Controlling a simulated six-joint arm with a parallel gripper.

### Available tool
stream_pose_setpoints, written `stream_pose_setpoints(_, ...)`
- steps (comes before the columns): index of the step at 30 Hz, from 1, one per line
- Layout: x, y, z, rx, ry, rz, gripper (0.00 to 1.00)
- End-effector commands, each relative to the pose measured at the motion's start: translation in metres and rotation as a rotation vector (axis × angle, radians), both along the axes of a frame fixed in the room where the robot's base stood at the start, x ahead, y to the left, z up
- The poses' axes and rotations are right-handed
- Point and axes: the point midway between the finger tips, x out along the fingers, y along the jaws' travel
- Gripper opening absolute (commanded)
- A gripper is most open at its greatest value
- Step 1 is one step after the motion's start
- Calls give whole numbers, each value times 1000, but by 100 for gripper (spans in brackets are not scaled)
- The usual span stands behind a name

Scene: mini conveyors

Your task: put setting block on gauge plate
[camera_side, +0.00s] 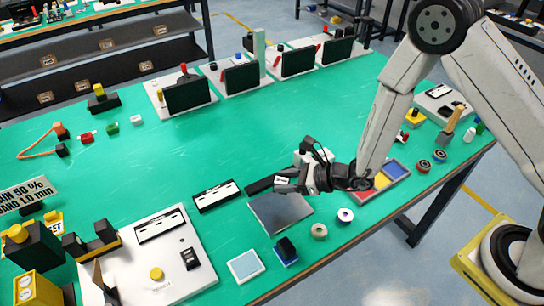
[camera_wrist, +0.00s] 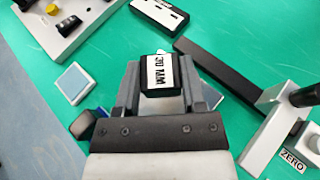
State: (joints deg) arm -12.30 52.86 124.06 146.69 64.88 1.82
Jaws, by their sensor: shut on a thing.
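The setting block (camera_wrist: 161,72) is black with a white label reading 30 MM. It sits between the two fingers of my gripper (camera_wrist: 160,84), which is shut on it. In the side view my gripper (camera_side: 288,181) is over the far edge of the dark grey gauge plate (camera_side: 283,215), and the block's small pale label shows at the fingers. In the wrist view the fingers and block hide most of what lies below. I cannot tell whether the block touches the plate.
A white stand with a ZERO label (camera_wrist: 293,160) and a black bar (camera_wrist: 220,70) are close on the right in the wrist view. A caliper-like black and white case (camera_side: 216,196), a light blue pad (camera_side: 245,265) and a black-and-blue item (camera_side: 286,250) lie around the plate.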

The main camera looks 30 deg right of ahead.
Motion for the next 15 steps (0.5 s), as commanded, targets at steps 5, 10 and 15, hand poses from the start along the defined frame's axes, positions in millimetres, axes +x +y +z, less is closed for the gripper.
stream_pose_setpoints(5,0,0,-16,0,1,1,0)
stream_pose_setpoints(10,0,0,-31,1,0,1,0)
stream_pose_setpoints(15,0,0,-38,0,-1,1,0)
